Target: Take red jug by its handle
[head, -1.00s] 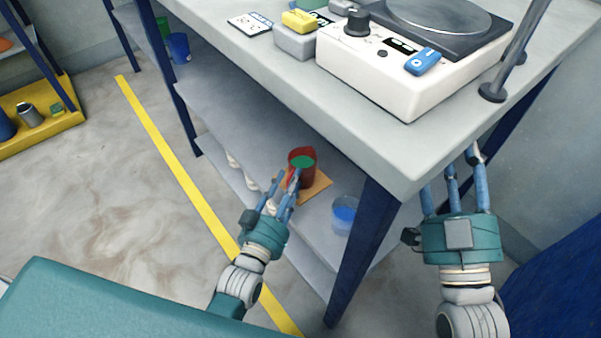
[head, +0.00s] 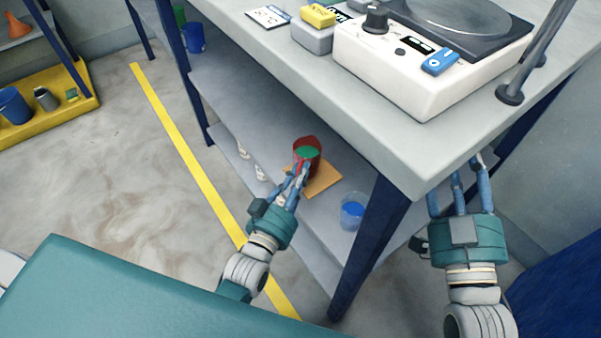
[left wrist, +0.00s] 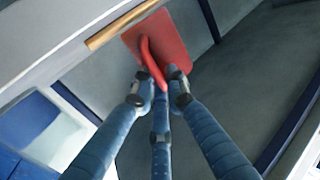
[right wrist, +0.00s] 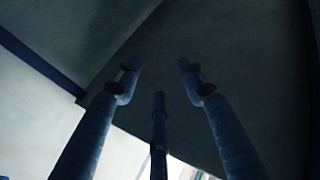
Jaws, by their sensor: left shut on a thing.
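The red jug (head: 308,143), with green inside it, stands on an orange mat (head: 324,182) on the lower shelf of the table. In the left wrist view the jug (left wrist: 172,38) shows its curved red handle (left wrist: 150,62) towards me. My left gripper (head: 301,174) is at the jug's near side. In the left wrist view its fingers (left wrist: 160,88) are closed around the lower part of the handle; the exact contact is partly hidden. My right gripper (head: 464,172) is open and empty beside the table's right side; its fingers (right wrist: 158,75) are spread in the right wrist view.
A clear cup with blue inside (head: 353,210) stands right of the mat, near the dark blue table leg (head: 368,240). Small white items (head: 260,172) lie left of the jug. The tabletop (head: 290,75) overhangs the shelf.

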